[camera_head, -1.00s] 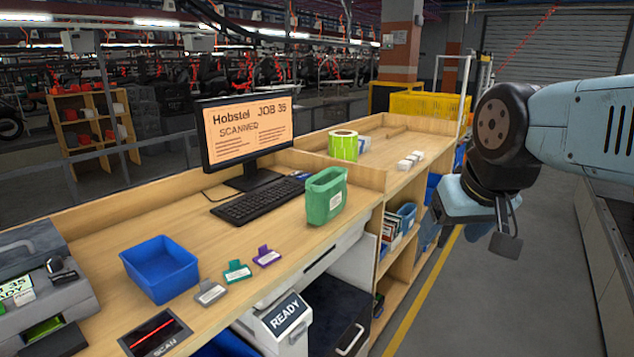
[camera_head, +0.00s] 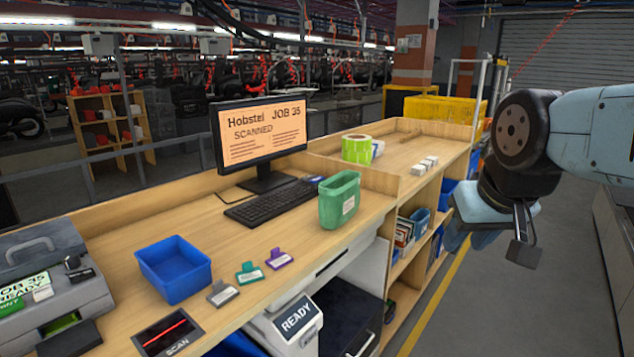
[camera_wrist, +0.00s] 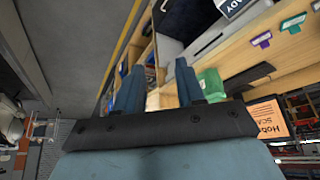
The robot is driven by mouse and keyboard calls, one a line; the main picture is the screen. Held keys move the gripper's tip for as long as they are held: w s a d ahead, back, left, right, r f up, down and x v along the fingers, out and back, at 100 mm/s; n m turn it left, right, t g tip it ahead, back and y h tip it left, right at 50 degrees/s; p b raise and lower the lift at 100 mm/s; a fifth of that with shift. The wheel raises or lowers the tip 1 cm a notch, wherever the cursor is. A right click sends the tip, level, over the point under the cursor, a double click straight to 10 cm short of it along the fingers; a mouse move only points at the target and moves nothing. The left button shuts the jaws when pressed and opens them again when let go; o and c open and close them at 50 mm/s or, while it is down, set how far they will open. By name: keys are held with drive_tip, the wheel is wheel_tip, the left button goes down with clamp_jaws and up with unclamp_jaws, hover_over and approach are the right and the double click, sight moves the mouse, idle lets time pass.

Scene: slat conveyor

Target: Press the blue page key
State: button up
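I cannot make out a key clearly marked as the blue page key. A small blue item (camera_head: 313,179) lies behind the far end of the black keyboard (camera_head: 272,203); its details are too small to tell. The monitor (camera_head: 259,134) above the keyboard reads "Hobstel JOB 35 SCANNED". My gripper (camera_head: 468,240) hangs over the aisle at the right, away from the bench. In the wrist view my gripper (camera_wrist: 158,80) has its two blue fingers apart with nothing between them. The bench and a green bin (camera_wrist: 210,85) show beyond them.
On the bench (camera_head: 345,235) are a blue tray (camera_head: 174,270), a green bin (camera_head: 340,200), several coloured tags, a scan pad (camera_head: 168,333) and a grey printer-like machine (camera_head: 50,275). A "READY" unit (camera_head: 297,317) sits below the front edge. The aisle floor (camera_head: 480,310) is clear.

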clamp_jaws()
idle(1.2)
